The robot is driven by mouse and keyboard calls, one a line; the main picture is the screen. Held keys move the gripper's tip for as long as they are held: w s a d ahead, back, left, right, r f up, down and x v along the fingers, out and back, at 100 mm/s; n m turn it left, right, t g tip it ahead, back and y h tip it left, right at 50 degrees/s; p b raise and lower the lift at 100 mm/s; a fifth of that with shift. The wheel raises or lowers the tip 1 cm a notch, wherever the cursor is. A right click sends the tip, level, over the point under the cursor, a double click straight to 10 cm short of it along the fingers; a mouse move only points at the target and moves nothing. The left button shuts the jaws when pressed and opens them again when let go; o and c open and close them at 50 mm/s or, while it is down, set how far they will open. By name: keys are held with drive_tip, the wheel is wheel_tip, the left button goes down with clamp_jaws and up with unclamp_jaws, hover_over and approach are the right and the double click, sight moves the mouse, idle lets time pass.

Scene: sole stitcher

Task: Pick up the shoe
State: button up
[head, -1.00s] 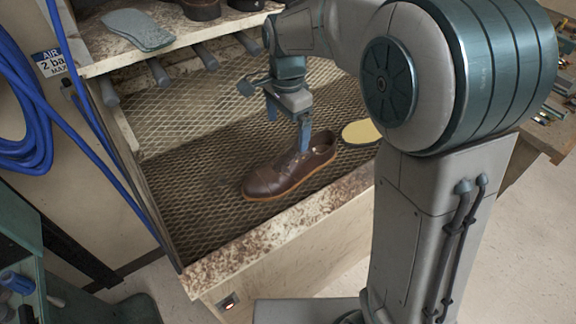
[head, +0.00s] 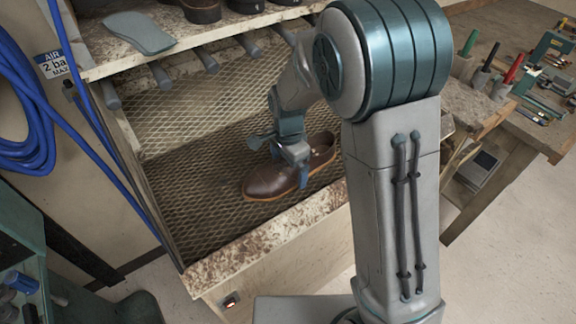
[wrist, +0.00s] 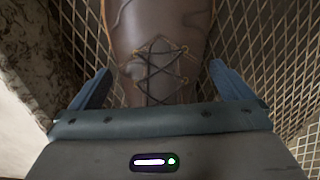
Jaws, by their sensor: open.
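A brown leather lace-up shoe (head: 268,182) with a tan sole lies upright on the metal mesh floor (head: 200,222) of the booth, its toe to the left. My gripper (head: 290,172) is over its laced middle. In the wrist view the shoe (wrist: 158,40) runs up between my two blue fingers (wrist: 160,88), one on each side, with a gap between each finger and the upper. The jaws are open. My wrist hides part of the shoe in the head view.
A spotted shelf (head: 95,62) above the mesh holds a grey insole (head: 138,32) and dark shoes (head: 200,10). Grey rods (head: 205,58) stick out below it. A worn front ledge (head: 265,235) borders the mesh. A workbench with tools (head: 530,100) stands at right.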

drive_tip(key=c, duration=1.2)
drive_tip(key=shift+c, duration=0.2)
